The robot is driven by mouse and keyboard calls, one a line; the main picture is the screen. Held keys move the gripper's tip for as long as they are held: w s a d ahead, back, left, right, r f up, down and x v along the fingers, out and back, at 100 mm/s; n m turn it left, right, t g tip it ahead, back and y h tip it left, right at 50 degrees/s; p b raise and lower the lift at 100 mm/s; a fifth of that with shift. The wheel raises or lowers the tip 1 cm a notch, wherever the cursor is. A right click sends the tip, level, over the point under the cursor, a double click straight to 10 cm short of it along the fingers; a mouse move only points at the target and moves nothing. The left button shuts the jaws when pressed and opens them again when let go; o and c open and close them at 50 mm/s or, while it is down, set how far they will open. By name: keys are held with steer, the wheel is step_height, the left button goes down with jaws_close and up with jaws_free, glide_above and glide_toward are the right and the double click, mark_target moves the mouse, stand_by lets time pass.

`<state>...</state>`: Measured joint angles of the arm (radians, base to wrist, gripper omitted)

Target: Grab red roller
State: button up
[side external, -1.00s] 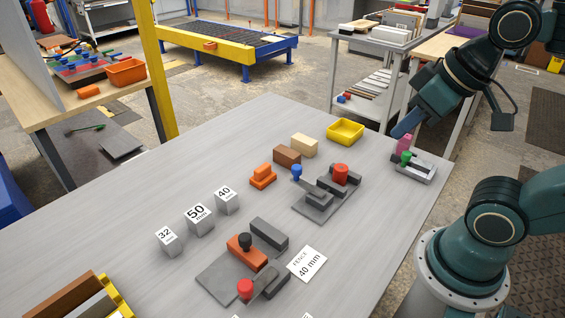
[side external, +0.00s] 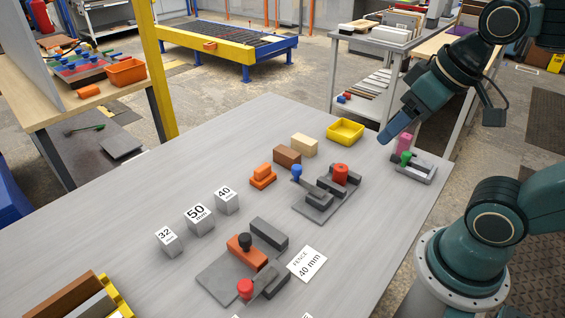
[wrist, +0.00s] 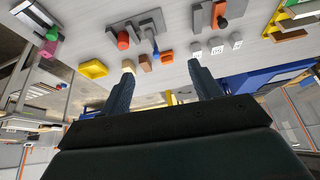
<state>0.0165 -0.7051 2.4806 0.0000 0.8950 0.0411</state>
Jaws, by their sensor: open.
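A red roller (side external: 340,174), a short upright cylinder, sits on a grey fixture (side external: 312,206) toward the back right of the table. It also shows in the wrist view (wrist: 123,41), at the upper left, beyond the fingers. My gripper (side external: 385,138) is above the table's back right side, right of the roller and apart from it. In the wrist view my gripper (wrist: 161,75) has its two fingers spread wide with nothing held between them.
A blue knob (side external: 296,171) stands beside the roller. A yellow bin (side external: 345,131), a cream block (side external: 304,147) and a brown block (side external: 287,155) lie behind it. A green-knobbed fixture (side external: 414,169) is to the right. Another red knob (side external: 245,289) is on the front fixture.

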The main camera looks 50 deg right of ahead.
steer(key=w+d+f+m+g, duration=0.35)
steer(key=w+d+m, duration=0.25)
steer(key=w+m, duration=0.3)
steer(key=m+g, duration=0.2)
steer(key=m, duration=0.4)
glide_above(341, 167)
step_height(341, 167, down, 12)
steer(key=shift+s+r, duration=0.15)
steer(key=shift+r, duration=0.1)
steer(key=shift+f, duration=0.1)
step_height(341, 167, down, 8)
steer(key=shift+f, duration=0.15)
steer(key=shift+f, duration=0.1)
steer(key=shift+d+f, duration=0.1)
steer(key=shift+f, duration=2.45)
